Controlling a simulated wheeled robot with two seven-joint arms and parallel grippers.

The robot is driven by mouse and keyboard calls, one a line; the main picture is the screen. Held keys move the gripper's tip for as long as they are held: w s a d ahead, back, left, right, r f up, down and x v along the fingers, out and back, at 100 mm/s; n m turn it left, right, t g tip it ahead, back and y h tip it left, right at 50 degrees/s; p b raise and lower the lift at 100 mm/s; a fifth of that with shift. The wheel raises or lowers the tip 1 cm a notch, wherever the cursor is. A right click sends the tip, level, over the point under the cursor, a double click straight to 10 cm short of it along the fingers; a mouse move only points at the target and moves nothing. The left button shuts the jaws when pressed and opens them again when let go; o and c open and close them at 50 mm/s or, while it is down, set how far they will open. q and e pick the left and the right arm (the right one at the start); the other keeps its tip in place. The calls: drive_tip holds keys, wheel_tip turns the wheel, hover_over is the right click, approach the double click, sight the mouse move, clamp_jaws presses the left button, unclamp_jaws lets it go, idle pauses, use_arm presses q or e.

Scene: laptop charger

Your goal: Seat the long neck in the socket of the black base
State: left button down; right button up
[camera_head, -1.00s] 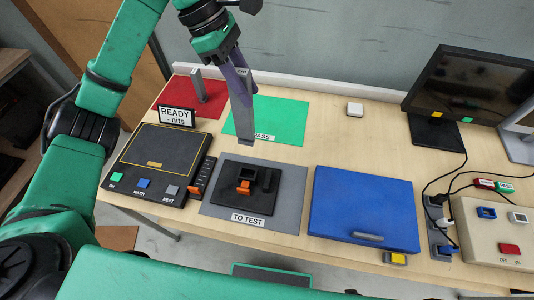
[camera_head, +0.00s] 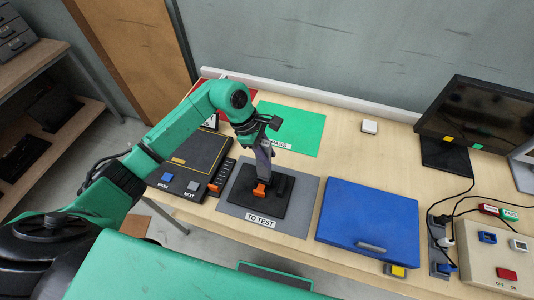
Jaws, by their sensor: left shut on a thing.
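The black base (camera_head: 271,207) lies on the grey TO TEST mat (camera_head: 302,207) in the middle of the table, with an orange part (camera_head: 260,190) on it. My left gripper (camera_head: 264,162) points down over the base and is shut on the long grey neck (camera_head: 263,174). Most of the neck is hidden by the fingers and wrist. Its lower end is at the socket area behind the orange part; I cannot tell whether it is inside the socket or just above it. My right gripper is not in view.
The black scale (camera_head: 196,150) stands left of the mat, partly behind my left arm. A closed blue case (camera_head: 368,215) lies to the right. A green mat (camera_head: 300,125) lies behind. A monitor (camera_head: 485,110), cables and a beige switch box (camera_head: 490,255) fill the right end.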

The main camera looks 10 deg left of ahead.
use_arm(q)
drive_tip(key=c, duration=0.8)
unclamp_jaws()
drive_tip(key=shift+s+a+f, duration=0.1)
drive_tip(key=shift+f, duration=0.55)
drive_tip(key=shift+c, duration=0.2)
drive_tip(key=shift+o, duration=1.2)
drive_tip(key=shift+w+f, duration=0.1)
drive_tip(key=shift+w, duration=0.15)
drive_tip(key=b+v, duration=0.4)
drive_tip(key=v, duration=0.8)
drive_tip(key=shift+w+r, duration=0.25)
drive_tip(key=shift+r, duration=0.15)
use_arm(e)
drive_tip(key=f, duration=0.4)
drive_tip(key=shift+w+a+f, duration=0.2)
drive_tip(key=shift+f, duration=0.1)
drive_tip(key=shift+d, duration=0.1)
use_arm(q)
drive_tip(key=shift+f, duration=0.1)
